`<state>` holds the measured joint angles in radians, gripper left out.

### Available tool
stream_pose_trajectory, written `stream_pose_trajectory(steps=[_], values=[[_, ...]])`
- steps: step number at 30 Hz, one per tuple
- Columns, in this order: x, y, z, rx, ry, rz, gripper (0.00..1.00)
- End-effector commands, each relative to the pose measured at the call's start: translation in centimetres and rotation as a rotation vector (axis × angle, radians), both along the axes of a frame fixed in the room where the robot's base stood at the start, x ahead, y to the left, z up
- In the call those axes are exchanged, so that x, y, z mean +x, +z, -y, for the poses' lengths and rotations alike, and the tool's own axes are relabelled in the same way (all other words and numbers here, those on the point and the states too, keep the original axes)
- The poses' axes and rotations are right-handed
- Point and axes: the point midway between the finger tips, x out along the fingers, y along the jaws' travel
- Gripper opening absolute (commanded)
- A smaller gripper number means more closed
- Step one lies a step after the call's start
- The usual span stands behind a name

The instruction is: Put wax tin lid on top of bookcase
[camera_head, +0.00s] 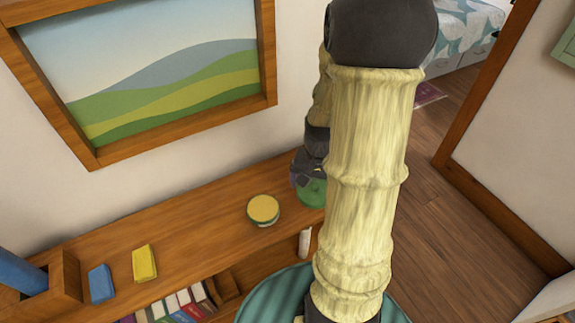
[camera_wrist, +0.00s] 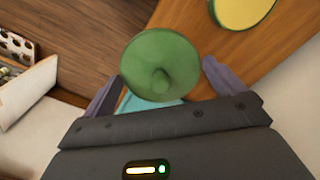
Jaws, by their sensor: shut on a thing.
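The wax tin lid looks like a green round disc (camera_wrist: 160,65) with a small knob in its middle. My gripper (camera_wrist: 162,78) is shut on it, with one finger at each side. In the head view the green lid (camera_head: 313,193) shows under my gripper (camera_head: 306,178), partly hidden by my arm. It is at the right end of the wooden bookcase top (camera_head: 190,228). I cannot tell whether it touches the wood. A round tin (camera_head: 263,210) with a yellow top stands on the bookcase to its left; its yellow top (camera_wrist: 243,8) also shows in the wrist view.
A yellow block (camera_head: 144,263) and a blue block (camera_head: 101,284) lie further left on the bookcase, beside a wooden box (camera_head: 62,285). Books (camera_head: 185,303) fill a shelf below. A white cylinder (camera_head: 304,243) is near the front edge. A teal round surface (camera_head: 262,293) is in front.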

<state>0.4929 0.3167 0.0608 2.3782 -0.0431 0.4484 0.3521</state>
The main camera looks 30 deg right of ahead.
Motion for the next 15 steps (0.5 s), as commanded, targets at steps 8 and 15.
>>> stream_pose_trajectory(steps=[8, 15], values=[[6.1, 0.3, -0.2, 0.001, 0.002, -0.001, 0.69], [10.9, 0.3, -0.4, 0.000, 0.001, 0.000, 0.69]])
